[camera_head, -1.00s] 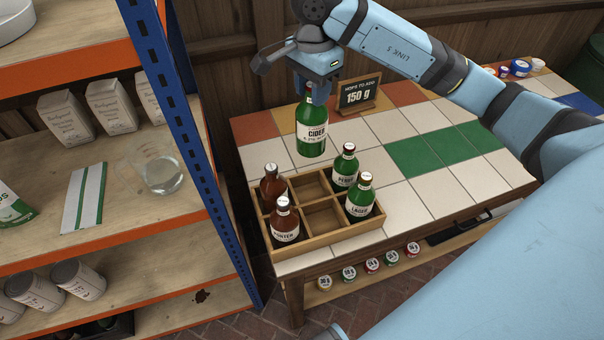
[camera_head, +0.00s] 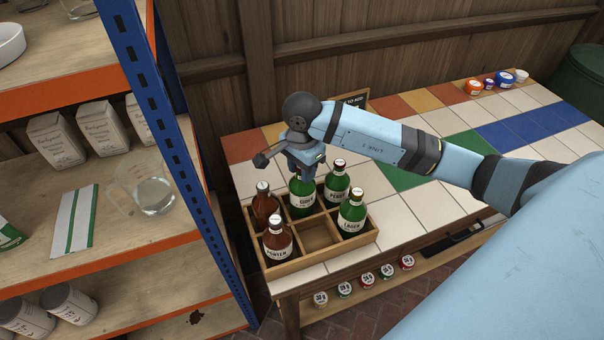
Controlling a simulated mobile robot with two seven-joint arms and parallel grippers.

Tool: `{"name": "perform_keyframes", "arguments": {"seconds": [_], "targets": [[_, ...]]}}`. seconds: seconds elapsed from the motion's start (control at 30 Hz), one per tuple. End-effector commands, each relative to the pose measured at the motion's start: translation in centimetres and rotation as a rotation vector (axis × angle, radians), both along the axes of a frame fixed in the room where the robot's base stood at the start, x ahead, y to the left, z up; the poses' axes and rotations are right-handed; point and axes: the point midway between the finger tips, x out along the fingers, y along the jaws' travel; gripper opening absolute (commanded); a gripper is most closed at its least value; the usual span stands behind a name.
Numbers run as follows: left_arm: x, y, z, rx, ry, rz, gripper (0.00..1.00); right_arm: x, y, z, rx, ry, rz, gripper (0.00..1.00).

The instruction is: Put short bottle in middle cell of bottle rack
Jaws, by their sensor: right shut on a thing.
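The wooden bottle rack (camera_head: 352,247) stands at the front left of the tiled table. My right gripper (camera_head: 304,176) is shut on the top of a green CIDER bottle (camera_head: 302,198). The bottle is upright in the back middle cell, its base hidden by the divider; I cannot tell whether it touches the floor. The front middle cell (camera_head: 318,236) is empty. Brown bottles fill the left cells, one at the back (camera_head: 265,206) and PORTER (camera_head: 278,241) in front. Green bottles, PERRY (camera_head: 337,187) behind and LAGER (camera_head: 352,215) in front, fill the right cells. My left gripper is out of view.
A blue and orange shelf unit (camera_head: 160,90) stands close to the rack's left, with a glass beaker (camera_head: 153,190) on it. A small sign (camera_head: 355,101) stands behind my right arm. Small tubs (camera_head: 473,87) sit at the table's far right. Tiles right of the rack are clear.

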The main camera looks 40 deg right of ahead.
Motion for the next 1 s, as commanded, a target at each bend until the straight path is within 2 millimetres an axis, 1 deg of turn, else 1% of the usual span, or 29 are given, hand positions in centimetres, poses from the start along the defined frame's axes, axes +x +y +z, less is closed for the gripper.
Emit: {"name": "perform_keyframes", "arguments": {"seconds": [0.03, 0.1, 0.17, 0.4, 0.5, 0.53, 0.63, 0.87, 1.0], "targets": [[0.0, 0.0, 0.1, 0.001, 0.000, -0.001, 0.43, 0.0, 0.1, -0.9, 0.002, 0.002, -0.001, 0.00], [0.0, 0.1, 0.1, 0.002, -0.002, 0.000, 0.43, 0.0, 0.1, -1.8, 0.002, 0.001, 0.000, 0.00], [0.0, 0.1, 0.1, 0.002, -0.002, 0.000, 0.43, 0.0, 0.0, -2.2, 0.001, 0.000, -0.001, 0.00], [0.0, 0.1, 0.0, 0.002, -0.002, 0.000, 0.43, 0.0, 0.0, -2.3, 0.000, -0.001, 0.000, 0.00], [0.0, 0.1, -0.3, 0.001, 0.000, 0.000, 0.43, 0.0, 0.0, -2.6, 0.000, -0.002, 0.000, 0.00], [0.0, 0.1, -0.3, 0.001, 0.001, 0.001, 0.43, 0.0, 0.0, -2.7, 0.000, 0.000, 0.001, 0.36], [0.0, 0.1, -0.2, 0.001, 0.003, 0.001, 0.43, 0.0, 0.0, -2.6, 0.000, 0.000, 0.001, 0.59], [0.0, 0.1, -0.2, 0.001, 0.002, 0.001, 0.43, 0.0, 0.0, -2.6, 0.000, 0.000, 0.001, 0.59], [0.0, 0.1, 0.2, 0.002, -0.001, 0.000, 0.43, 0.0, 0.0, -2.0, 0.000, 0.000, 0.001, 0.59]]}}
